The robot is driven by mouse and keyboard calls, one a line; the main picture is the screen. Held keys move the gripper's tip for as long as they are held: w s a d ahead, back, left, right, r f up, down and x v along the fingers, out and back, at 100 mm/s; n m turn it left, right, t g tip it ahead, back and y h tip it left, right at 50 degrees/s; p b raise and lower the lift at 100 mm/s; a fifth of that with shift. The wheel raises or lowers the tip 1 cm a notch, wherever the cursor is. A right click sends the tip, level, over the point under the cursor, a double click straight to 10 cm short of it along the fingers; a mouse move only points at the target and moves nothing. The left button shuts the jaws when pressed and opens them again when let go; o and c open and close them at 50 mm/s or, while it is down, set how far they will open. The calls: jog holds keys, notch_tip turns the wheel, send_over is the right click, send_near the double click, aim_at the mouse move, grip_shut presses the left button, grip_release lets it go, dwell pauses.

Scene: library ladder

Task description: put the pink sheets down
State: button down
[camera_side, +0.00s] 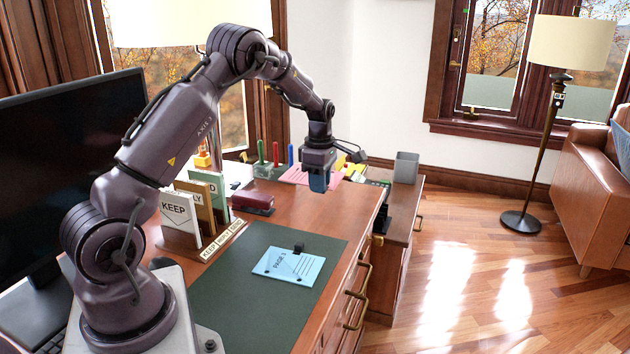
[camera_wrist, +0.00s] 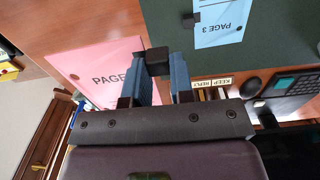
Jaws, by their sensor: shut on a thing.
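The pink sheets (camera_wrist: 95,65), printed with "PAGE", show large in the wrist view, left of the fingers. A black clip (camera_wrist: 152,56) at their edge sits between my blue fingertips. My gripper (camera_wrist: 157,65) is shut on this clip, and the sheets look nearer the camera than the blue sheets. In the side view my gripper (camera_side: 319,184) is over the far part of the desk, with the pink sheets (camera_side: 296,176) partly hidden behind it. Their exact height above the desk is hard to tell.
Blue sheets (camera_side: 289,264) with a black clip lie on the dark green mat (camera_side: 235,300). A dark red stapler (camera_side: 252,202), a labelled sorter (camera_side: 207,240) and a pen holder (camera_side: 270,171) stand left of my gripper. A grey bin (camera_side: 406,167) is at right. Some desk wood is bare.

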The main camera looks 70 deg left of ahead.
dwell(0.4)
jog(key=w+d+m, duration=0.1)
jog(key=w+d, duration=0.1)
jog(key=d, duration=0.2)
jog(key=n, duration=1.9)
send_over(289, 304)
notch_tip(289, 304, down, 8)
jog(key=shift+f, duration=3.5)
jog(key=c, duration=1)
grip_release()
jog(key=shift+f, duration=0.15)
